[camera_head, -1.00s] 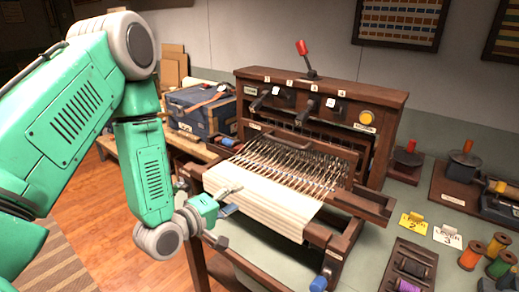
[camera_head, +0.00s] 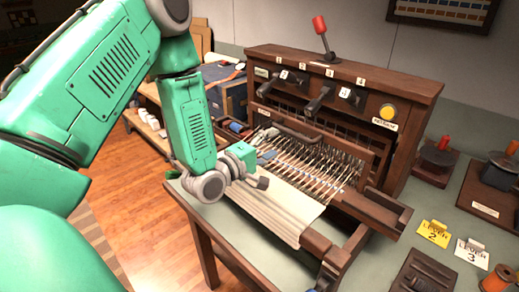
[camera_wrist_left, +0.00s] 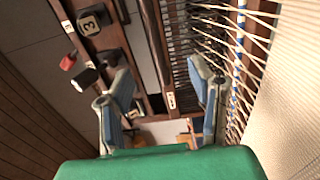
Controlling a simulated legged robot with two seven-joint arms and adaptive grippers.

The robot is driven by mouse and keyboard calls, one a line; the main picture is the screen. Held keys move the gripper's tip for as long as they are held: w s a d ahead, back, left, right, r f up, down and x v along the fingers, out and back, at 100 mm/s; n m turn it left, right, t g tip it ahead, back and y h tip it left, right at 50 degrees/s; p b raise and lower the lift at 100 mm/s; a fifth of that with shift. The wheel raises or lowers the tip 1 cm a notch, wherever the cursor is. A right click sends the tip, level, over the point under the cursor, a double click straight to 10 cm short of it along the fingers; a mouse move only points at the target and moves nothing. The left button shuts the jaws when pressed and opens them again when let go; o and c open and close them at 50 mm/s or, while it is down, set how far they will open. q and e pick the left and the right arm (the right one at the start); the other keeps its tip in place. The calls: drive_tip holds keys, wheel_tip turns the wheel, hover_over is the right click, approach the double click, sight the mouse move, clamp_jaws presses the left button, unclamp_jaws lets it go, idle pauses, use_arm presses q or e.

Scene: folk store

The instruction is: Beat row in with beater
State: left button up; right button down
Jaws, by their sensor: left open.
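The small wooden loom (camera_head: 420,95) stands on the grey-green table. Its beater (camera_head: 320,142), a dark wooden bar with a curved handle (camera_head: 297,131), lies across the threads in front of the upright frame. Pale warp threads (camera_head: 315,172) run from it to the cream cloth (camera_head: 280,212) at the front. My left gripper (camera_head: 264,170) is open and empty over the left side of the threads, nearer me than the beater handle and apart from it. In the left wrist view, its spread blue-grey fingers (camera_wrist_left: 165,100) show with threads at the right. My right gripper is not in view.
Levers (camera_head: 318,100) and a red-knobbed lever (camera_head: 320,30) stick out of the loom's upright frame. A blue box (camera_head: 225,92) stands behind my left arm.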

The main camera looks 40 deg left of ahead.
sight(290, 134)
use_arm(q)
drive_tip(key=w, duration=0.1)
drive_tip(key=w+d, duration=0.1)
drive_tip(key=w, duration=0.1)
drive_tip(key=shift+d+r, duration=0.2)
drive_tip(key=shift+r, duration=0.05)
drive_tip(key=shift+w, duration=0.4)
drive_tip(key=shift+w+a+f+b, duration=0.1)
drive_tip(key=shift+w+a+b, duration=0.1)
drive_tip(key=shift+w, duration=0.25)
drive_tip(key=shift+w+a+f+b, duration=0.1)
drive_tip(key=shift+w+a+b, duration=0.1)
drive_tip(key=shift+w, duration=0.2)
drive_tip(key=shift+d+r, duration=0.1)
drive_tip(key=shift+d, duration=0.25)
clamp_jaws()
drive_tip(key=shift+a, duration=0.1)
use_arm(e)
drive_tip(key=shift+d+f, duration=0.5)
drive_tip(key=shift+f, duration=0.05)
